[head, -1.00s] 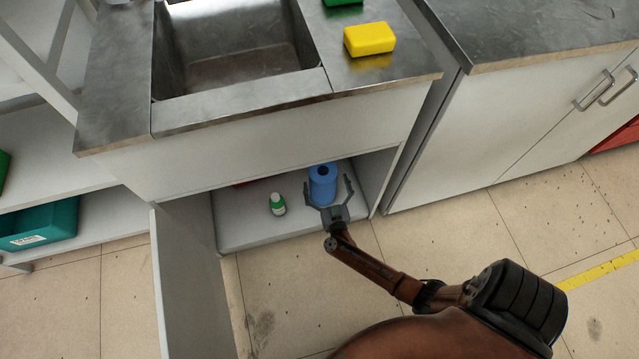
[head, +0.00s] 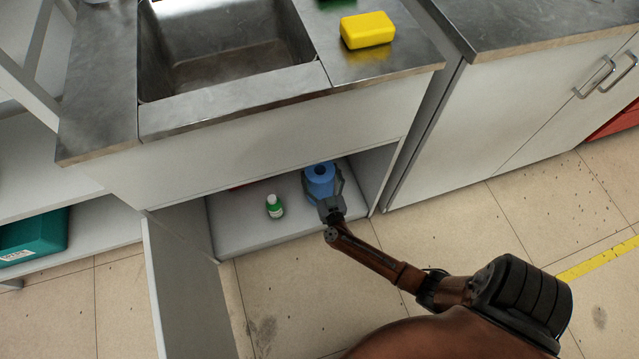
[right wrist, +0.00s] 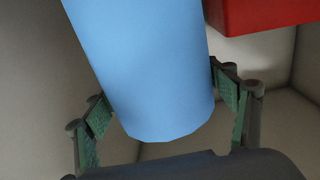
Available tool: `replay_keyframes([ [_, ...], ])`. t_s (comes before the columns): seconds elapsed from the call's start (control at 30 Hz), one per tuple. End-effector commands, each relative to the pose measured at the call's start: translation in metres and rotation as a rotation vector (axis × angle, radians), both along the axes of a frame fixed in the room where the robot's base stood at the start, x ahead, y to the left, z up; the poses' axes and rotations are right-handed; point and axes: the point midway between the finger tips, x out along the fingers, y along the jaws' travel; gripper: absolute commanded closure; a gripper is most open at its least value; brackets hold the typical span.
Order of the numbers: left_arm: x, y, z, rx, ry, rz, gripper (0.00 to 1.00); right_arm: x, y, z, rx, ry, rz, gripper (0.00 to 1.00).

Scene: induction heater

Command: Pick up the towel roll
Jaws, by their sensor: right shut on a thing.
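The blue towel roll (head: 320,178) stands on the floor of the open cabinet under the sink, near its right side. My right gripper (head: 322,188) is around it and shut on it, one finger at each side. In the right wrist view the towel roll (right wrist: 145,65) fills the middle, between the green finger pads of the right gripper (right wrist: 165,108). I cannot tell whether the roll is off the cabinet floor. My left gripper is not in view.
A green bottle (head: 274,207) stands left of the roll inside the cabinet. A red object (right wrist: 255,14) is beside the roll. The open cabinet door (head: 190,290) sticks out at the left. A yellow block (head: 367,30) lies on the counter above.

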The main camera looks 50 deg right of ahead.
Motion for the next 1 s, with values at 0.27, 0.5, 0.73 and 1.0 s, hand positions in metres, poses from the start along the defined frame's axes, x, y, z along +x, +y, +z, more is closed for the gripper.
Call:
replay_keyframes([
  [0.27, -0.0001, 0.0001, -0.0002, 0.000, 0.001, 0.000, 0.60, -0.0002, 0.0005, -0.0006, 0.000, 0.001, 0.001, 0.46],
  [0.5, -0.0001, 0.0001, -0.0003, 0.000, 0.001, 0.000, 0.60, -0.0002, 0.0006, -0.0008, 0.000, 0.001, 0.001, 0.63],
  [0.73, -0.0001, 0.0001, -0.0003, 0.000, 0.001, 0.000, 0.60, 0.0003, 0.0005, 0.0001, -0.001, 0.001, 0.001, 0.73],
  [1.0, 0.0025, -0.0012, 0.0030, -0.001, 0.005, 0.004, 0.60, 0.0003, 0.0005, 0.0030, -0.001, -0.001, 0.001, 0.73],
])
